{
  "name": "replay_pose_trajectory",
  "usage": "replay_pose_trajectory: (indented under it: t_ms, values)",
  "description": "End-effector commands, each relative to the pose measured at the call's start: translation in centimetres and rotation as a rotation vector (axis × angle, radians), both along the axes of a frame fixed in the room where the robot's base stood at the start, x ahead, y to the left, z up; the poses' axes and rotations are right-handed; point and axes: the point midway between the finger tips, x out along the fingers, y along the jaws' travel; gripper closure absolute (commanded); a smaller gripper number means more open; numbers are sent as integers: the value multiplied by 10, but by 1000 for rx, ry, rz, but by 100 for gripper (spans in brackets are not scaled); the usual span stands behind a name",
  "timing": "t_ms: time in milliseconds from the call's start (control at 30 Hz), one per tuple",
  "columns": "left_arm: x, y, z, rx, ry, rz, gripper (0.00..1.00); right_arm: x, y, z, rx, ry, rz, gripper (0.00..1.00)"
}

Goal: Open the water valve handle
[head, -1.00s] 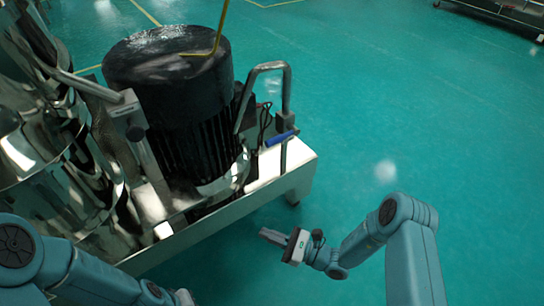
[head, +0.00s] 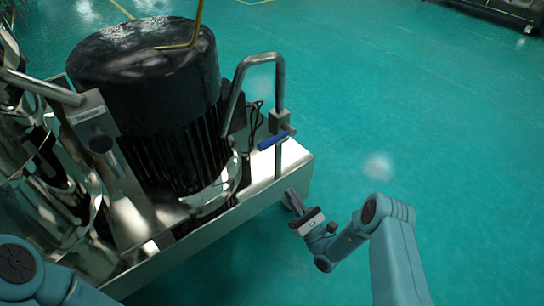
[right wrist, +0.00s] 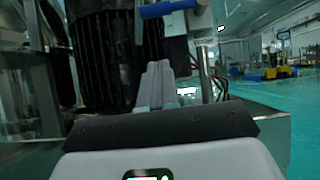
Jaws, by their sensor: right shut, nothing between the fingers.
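The water valve handle is a blue lever (head: 273,140) on a bent metal pipe (head: 279,95) beside the black motor. It also shows at the top of the right wrist view (right wrist: 168,8). My right gripper (head: 292,197) is in front of and below the lever in the head view, near the edge of the metal base and apart from the lever. In the right wrist view its fingers (right wrist: 156,80) are together, with the blue lever above them. My left arm shows at the lower left, but its gripper is out of view.
The large black motor (head: 150,80) and shiny steel sieve body (head: 50,190) fill the left. The metal base (head: 230,215) has a raised front edge close to my right gripper. Open green floor (head: 430,130) lies to the right.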

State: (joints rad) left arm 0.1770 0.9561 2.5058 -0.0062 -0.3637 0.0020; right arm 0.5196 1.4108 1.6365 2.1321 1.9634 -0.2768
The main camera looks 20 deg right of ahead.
Motion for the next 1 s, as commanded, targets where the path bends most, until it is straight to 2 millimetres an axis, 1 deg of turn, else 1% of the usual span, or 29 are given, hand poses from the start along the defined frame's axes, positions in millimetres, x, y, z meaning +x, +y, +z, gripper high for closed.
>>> replay_pose_trajectory:
  t_ms: [167, 267, 367, 700, 800, 900, 1000]
  values:
    - [0, 0, -1, 0, -1, 0, 100, 2, 1, 1, -1, 0, 2, 100]
    - [1, 0, -3, 1, -1, 2, 100, 10, 4, 6, -3, -2, 2, 100]
    - [1, 1, -6, 1, -2, 4, 100, 24, 9, 16, -3, -3, 6, 100]
    - [4, 4, -20, 3, -7, 15, 100, 84, 30, 56, -2, -4, 6, 100]
    - [5, 4, -19, 4, -7, 17, 100, 86, 30, 74, -1, -2, 6, 100]
    - [5, 4, -21, 4, -8, 18, 100, 88, 31, 85, -1, 0, 4, 100]
    - [5, 5, -21, 4, -9, 18, 100, 89, 31, 92, -1, 1, 4, 100]
